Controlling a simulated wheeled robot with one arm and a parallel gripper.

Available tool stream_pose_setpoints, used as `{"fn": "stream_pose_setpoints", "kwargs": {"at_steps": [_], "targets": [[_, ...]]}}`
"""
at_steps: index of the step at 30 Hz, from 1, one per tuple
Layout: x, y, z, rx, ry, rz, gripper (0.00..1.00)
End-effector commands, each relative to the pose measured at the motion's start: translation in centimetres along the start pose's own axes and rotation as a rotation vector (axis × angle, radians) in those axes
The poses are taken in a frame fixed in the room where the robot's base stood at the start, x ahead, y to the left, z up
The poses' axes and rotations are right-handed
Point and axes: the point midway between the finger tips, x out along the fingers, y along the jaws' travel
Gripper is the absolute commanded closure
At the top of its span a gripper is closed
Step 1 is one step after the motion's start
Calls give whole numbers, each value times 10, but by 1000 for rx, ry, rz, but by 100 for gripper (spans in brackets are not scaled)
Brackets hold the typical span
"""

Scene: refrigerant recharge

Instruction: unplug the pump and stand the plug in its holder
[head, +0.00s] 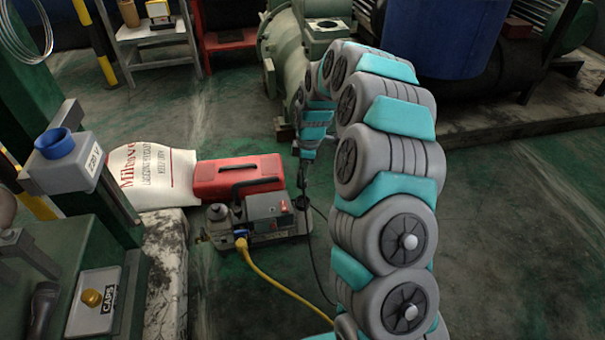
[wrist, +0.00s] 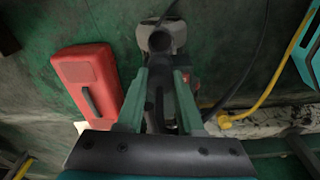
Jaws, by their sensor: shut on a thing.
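The pump (head: 262,212) is a grey unit with a black handle and a red switch, on the floor left of my gripper. It also shows beyond the fingers in the wrist view (wrist: 163,32). My gripper (head: 303,180) points down beside the pump's right end. In the wrist view its green fingers (wrist: 161,85) are shut on a dark piece, which looks like the plug (wrist: 159,108). A black cord (head: 316,262) runs down from there. I cannot tell whether the plug still touches the pump. A grey box with a blue round opening (head: 54,140), perhaps the holder, stands at left.
A red toolbox (head: 236,178) and a white sack (head: 150,174) lie behind the pump. A yellow hose (head: 272,286) runs from the pump's front across the floor. A CAPS tray (head: 87,318) sits on the green bench at left. Floor right of my arm is clear.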

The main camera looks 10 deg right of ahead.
Motion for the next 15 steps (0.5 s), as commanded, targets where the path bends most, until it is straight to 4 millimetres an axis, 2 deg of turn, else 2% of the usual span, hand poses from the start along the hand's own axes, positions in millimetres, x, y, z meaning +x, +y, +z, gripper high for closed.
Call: {"fn": "stream_pose_setpoints", "kwargs": {"at_steps": [15], "targets": [[48, 0, 6, 2, 0, -1, 100]]}}
